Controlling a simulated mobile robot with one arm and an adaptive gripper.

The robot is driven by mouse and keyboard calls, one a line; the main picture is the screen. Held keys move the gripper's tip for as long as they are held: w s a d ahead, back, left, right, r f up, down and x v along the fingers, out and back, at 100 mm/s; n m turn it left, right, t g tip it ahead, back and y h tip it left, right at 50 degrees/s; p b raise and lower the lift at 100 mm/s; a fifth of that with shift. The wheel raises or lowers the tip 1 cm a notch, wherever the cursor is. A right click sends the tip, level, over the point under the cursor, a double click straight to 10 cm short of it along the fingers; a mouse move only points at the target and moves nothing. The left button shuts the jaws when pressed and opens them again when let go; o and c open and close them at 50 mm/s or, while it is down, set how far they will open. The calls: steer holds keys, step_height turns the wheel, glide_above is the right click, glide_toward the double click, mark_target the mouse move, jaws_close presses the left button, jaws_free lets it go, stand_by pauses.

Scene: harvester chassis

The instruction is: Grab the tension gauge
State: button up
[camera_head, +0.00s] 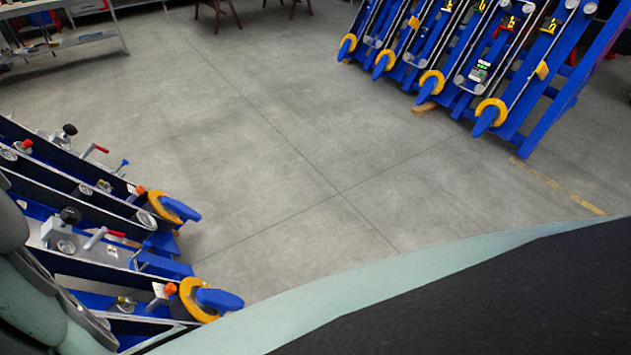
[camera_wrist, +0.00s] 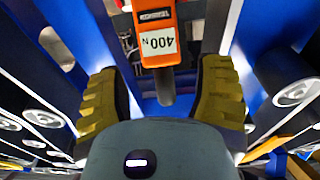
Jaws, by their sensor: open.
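The tension gauge (camera_wrist: 157,30) is an orange tool with a white "400 N" label, seen in the wrist view at the top centre. My gripper (camera_wrist: 162,75) is open, with one yellow ribbed finger on each side of the rod. The fingers do not appear to touch the gauge. The gauge's upper part is cut off by the frame edge. My gripper is not seen in the head view, where only part of my arm shows at the lower left.
Blue frame members (camera_wrist: 275,35) stand close on both sides in the wrist view. In the head view, blue harvester units with yellow-rimmed wheels stand at the lower left (camera_head: 218,300) and upper right (camera_head: 432,83). The grey floor (camera_head: 290,150) between them is clear.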

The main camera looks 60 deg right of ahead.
steer(key=shift+w+a+f, duration=0.15)
steer(key=shift+w+a, duration=0.1)
steer(key=shift+a, duration=0.1)
steer(key=shift+r+p+x, duration=0.15)
steer(key=shift+p+x, duration=0.45)
steer(key=shift+x, duration=0.15)
steer(key=shift+r+p+x, duration=0.1)
steer(key=shift+p+x, duration=0.5)
steer(key=shift+x, duration=1.3)
steer(key=shift+f, duration=0.1)
steer(key=shift+c, duration=0.4)
steer(key=shift+s, duration=0.1)
steer(key=c, duration=1)
